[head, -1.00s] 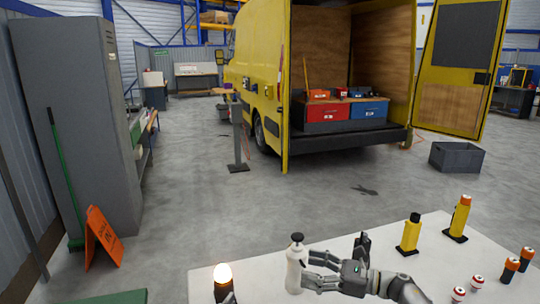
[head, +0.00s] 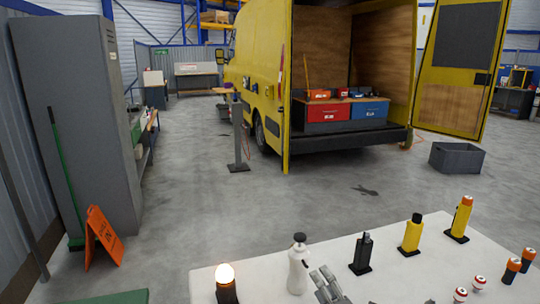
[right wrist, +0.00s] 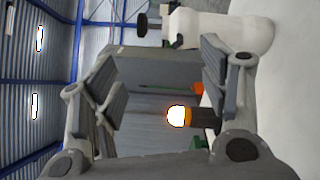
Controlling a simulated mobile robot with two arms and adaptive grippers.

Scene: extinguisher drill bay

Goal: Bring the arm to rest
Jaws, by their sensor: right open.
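My right gripper (head: 326,284) is at the bottom edge of the head view, over the white table (head: 385,285), just right of a white bottle with a black top (head: 298,270). In the right wrist view the two fingers of the right gripper (right wrist: 158,78) are spread wide with nothing between them. The white bottle (right wrist: 225,32) lies beyond one finger there and looks sideways because the view is turned. The bottle stands upright on the table in the head view. My left gripper is not in view.
On the table stand a glowing lamp (head: 226,280), a black stand (head: 362,254), yellow cylinders (head: 412,234) (head: 462,218) and several small orange-black and red-white items (head: 512,268). A grey crate (head: 457,157) and yellow van (head: 262,70) are beyond. The floor between is mostly clear.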

